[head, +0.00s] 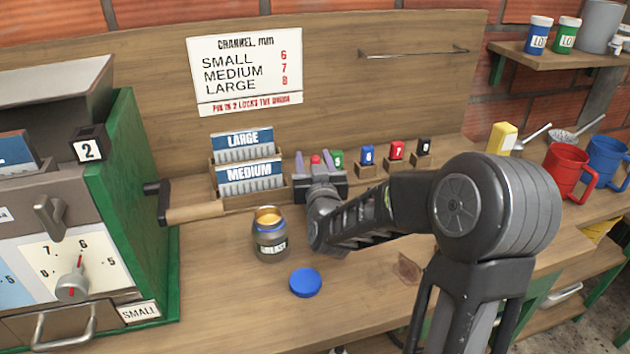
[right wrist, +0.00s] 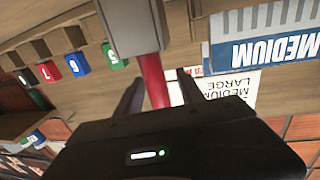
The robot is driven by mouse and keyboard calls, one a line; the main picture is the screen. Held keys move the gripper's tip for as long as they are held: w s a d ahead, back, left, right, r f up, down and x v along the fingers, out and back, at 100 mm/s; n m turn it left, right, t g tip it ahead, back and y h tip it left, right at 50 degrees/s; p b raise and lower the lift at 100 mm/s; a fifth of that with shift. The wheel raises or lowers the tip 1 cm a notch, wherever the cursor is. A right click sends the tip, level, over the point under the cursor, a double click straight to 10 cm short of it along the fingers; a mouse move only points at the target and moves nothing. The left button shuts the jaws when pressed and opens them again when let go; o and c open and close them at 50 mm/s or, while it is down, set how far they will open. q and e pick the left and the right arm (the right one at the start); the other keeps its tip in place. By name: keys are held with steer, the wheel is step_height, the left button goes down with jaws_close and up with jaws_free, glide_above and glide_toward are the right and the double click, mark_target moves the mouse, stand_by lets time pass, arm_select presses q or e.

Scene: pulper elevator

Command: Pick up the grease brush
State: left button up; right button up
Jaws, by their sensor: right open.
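The likely grease brush shows as a red handle (right wrist: 152,78) joined to a grey block-like part in the right wrist view; I cannot tell if that part is the brush or a holder. In the head view only a small red tip (head: 315,159) shows, by the back panel. My right gripper (head: 314,165) is open, with one finger on each side of the red handle. In the right wrist view both dark fingers (right wrist: 159,82) flank the handle, and I see no clear contact. My left gripper is not in view.
An open jar (head: 270,235) stands left of my right forearm, with a blue lid (head: 305,282) on the bench before it. Card boxes (head: 250,190) sit left of the gripper. Several small coloured pieces (head: 368,154) stand to the right. The front bench is mostly clear.

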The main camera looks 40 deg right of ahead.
steer(key=shift+c, duration=0.2)
stand_by(0.4)
jaws_close()
stand_by(0.4)
